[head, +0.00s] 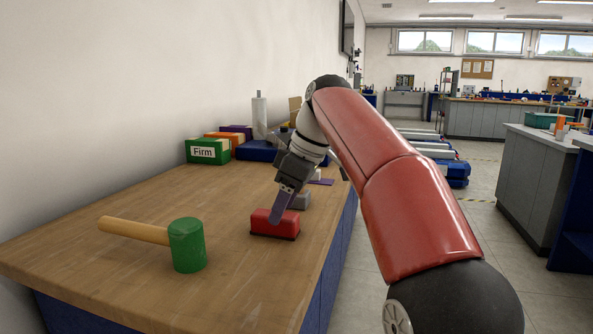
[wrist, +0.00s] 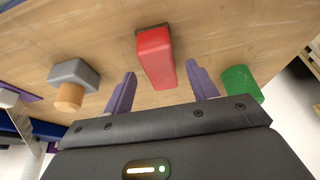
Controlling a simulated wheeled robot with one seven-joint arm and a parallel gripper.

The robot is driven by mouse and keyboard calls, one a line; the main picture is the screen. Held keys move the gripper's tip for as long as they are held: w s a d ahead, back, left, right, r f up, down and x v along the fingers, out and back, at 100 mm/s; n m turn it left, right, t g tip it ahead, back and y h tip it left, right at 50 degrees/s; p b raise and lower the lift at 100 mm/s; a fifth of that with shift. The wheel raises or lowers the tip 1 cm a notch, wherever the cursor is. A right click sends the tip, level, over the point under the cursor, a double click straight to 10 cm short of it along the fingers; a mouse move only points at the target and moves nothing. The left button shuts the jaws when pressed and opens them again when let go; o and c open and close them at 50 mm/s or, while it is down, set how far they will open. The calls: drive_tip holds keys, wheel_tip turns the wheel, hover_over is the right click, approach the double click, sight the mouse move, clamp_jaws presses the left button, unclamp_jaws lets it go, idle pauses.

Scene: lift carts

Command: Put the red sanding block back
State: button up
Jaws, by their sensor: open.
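The red sanding block (head: 272,224) lies on the wooden bench top near its right edge in the head view. It has a dark layer along its bottom. My gripper (head: 281,206) is at the block, with its fingers pointing down. In the wrist view the red block (wrist: 155,57) lies between the two purple fingers of my gripper (wrist: 161,92), one finger on each side. The jaws are open, with a visible gap on both sides of the block.
A mallet with a green head (head: 187,245) lies left of the block. A grey block (head: 301,201) sits just behind my gripper. A green box marked "Firm" (head: 207,151), an orange one (head: 226,137) and a purple one (head: 238,130) stand by the wall. The bench (head: 130,200) is clear mid-left.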

drive_tip(key=p+v, duration=0.2)
drive_tip(key=v, duration=0.4)
drive_tip(key=shift+d+r, duration=0.1)
drive_tip(key=shift+r, duration=0.3)
drive_tip(key=shift+v, duration=0.85)
drive_tip(key=shift+s, duration=0.1)
drive_tip(key=s+d+f+m+t+h, duration=0.1)
drive_tip(key=s+d+f+m, duration=0.2)
drive_tip(key=s+f, duration=0.5)
drive_tip(key=s+d+f+m+t+h, duration=0.1)
drive_tip(key=s+d+f+m, duration=0.3)
drive_tip(key=s+f+m, duration=0.2)
drive_tip(key=s+d+f+m+t+h, duration=0.2)
drive_tip(key=s+d+f+m, duration=0.2)
drive_tip(key=s+f, duration=0.7)
drive_tip(key=shift+f+m, duration=0.5)
drive_tip(key=shift+f, duration=0.4)
